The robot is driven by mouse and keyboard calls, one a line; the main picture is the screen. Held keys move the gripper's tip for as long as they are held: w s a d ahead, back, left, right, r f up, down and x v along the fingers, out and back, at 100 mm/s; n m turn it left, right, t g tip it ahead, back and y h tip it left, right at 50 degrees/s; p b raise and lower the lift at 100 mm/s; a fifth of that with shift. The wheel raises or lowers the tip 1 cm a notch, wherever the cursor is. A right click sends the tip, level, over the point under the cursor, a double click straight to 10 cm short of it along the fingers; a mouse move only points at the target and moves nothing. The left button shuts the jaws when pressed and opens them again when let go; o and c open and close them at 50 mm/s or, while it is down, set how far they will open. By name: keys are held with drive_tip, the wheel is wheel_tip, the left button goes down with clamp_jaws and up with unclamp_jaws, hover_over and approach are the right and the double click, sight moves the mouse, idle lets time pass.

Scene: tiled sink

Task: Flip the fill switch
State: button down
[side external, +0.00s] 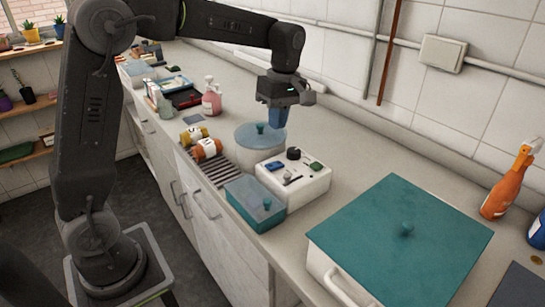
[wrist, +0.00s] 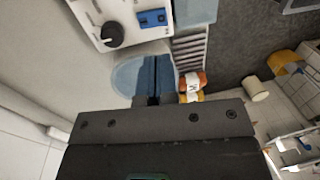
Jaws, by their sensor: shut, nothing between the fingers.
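A white control box (side external: 312,188) stands on the counter. Its top carries a black knob (side external: 293,153), a green rocker (side external: 316,166), a blue rocker (side external: 275,166) and small dark and metal parts in front. I cannot read any labels, so which one is the fill switch cannot be told. The wrist view shows part of the box (wrist: 88,12) at upper left, with the knob (wrist: 110,34) and the blue rocker (wrist: 152,18). My gripper (side external: 276,128) points down with its blue fingers together and empty. It is above and behind the box, clear of it, over a round basin's lid.
The round blue-lidded basin (side external: 250,138) stands behind the box. A large teal-lidded basin (side external: 380,235) is at right.

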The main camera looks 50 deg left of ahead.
sight(271, 166)
drive_tip(key=f, duration=0.3)
drive_tip(key=s+f, duration=0.1)
drive_tip(key=f, duration=0.6)
drive_tip(key=shift+s, duration=0.2)
